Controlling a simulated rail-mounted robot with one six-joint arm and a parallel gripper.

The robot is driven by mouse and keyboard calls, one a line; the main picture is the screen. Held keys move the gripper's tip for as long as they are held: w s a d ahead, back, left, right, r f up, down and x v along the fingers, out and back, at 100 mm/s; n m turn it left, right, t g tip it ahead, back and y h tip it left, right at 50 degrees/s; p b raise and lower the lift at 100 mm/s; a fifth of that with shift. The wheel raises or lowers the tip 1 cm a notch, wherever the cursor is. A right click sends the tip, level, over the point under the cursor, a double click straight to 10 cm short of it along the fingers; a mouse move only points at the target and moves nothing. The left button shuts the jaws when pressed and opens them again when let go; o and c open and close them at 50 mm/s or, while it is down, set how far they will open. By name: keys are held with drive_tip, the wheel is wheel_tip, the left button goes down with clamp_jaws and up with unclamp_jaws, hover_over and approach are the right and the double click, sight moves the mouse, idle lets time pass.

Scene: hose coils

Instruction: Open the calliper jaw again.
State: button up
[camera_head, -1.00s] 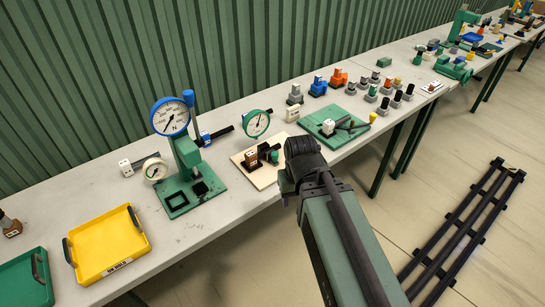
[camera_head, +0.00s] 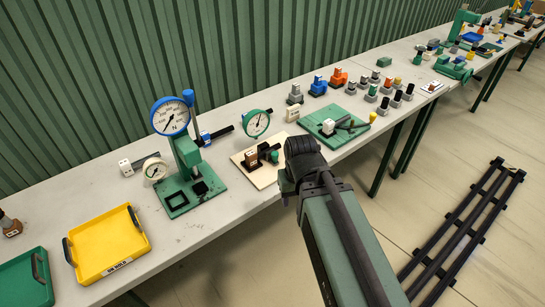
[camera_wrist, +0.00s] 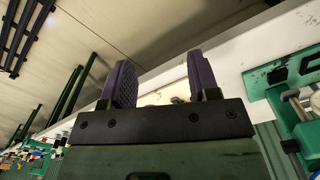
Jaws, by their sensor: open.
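My gripper (camera_wrist: 162,78) is open in the wrist view, its two purple fingers well apart with nothing held between them. A small dark and brownish thing (camera_wrist: 179,99) shows low between the fingers, mostly hidden by the gripper body. In the head view my wrist covers the fingers. It stands just right of a cream board (camera_head: 267,180) carrying a brown block (camera_head: 251,159), a black sliding piece (camera_head: 264,152) and a green knob (camera_head: 275,157). This may be the calliper, but I cannot tell for certain, nor how far its jaw is open.
A green press stand with a blue-rimmed dial (camera_head: 171,117) is to the left. A green-rimmed dial (camera_head: 257,123) stands behind the cream board, and a green board (camera_head: 318,119) lies to the right. A yellow tray (camera_head: 84,266) is at the bench's left.

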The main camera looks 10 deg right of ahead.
drive_tip(key=n+y, duration=0.2)
drive_tip(key=n, duration=0.1)
approach(276, 152)
drive_tip(key=shift+g, duration=0.3)
drive_tip(key=f+b, duration=0.3)
drive_tip(key=a+f+b, duration=0.1)
drive_tip(key=f+b, duration=0.3)
drive_tip(key=a+f+b, duration=0.1)
drive_tip(key=f+b, duration=0.3)
drive_tip(key=shift+s, duration=0.1)
drive_tip(key=shift+r, duration=0.1)
drive_tip(key=shift+a, duration=0.15)
drive_tip(key=c, duration=0.8)
clamp_jaws()
